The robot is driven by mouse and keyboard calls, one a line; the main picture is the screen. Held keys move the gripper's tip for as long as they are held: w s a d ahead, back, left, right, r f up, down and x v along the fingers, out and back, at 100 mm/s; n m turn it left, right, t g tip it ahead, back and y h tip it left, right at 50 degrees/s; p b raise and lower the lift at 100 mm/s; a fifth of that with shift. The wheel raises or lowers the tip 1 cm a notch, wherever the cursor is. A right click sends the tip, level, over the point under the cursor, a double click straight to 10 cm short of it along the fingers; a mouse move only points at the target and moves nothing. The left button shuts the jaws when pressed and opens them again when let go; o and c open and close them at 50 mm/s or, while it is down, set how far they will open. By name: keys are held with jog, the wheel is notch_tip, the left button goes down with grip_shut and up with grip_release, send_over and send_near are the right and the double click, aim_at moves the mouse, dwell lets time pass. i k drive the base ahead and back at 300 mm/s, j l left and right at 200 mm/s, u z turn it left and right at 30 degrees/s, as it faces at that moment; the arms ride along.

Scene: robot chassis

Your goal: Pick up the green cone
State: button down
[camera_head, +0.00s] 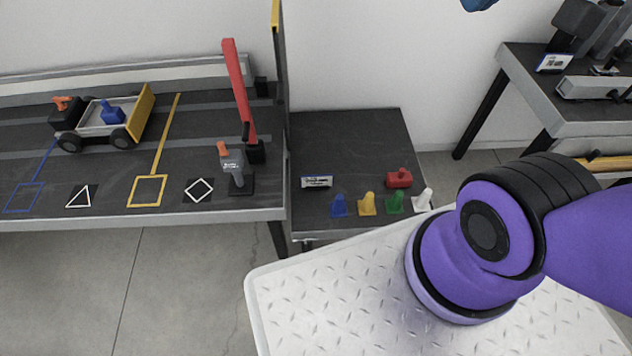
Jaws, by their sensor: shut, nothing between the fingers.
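The green cone (395,202) stands upright on the small dark table (345,150) in the middle of the view. It is in a row of small cones, between a yellow cone (367,205) on its left and a white cone (422,199) on its right. A blue cone (339,206) stands at the left end of the row. My purple arm shows at the right, close to the white cone in the picture. My gripper is outside the view.
A red block-like object (399,178) sits just behind the green cone. A small label (317,182) stands at the table's left. A longer workbench (110,217) with a toy truck (104,118) and a red barrier arm (240,92) stands left. Another table (520,75) is at the upper right.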

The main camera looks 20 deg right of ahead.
aim_at(394, 204)
jog(key=i+j+z, duration=0.1)
jog(key=j, duration=0.25)
jog(key=i+j, duration=0.15)
jog(key=j, duration=0.25)
jog(key=i+j+z, duration=0.15)
jog(key=j, duration=0.55)
jog(key=z, duration=1.45)
jog(key=i+j, duration=0.05)
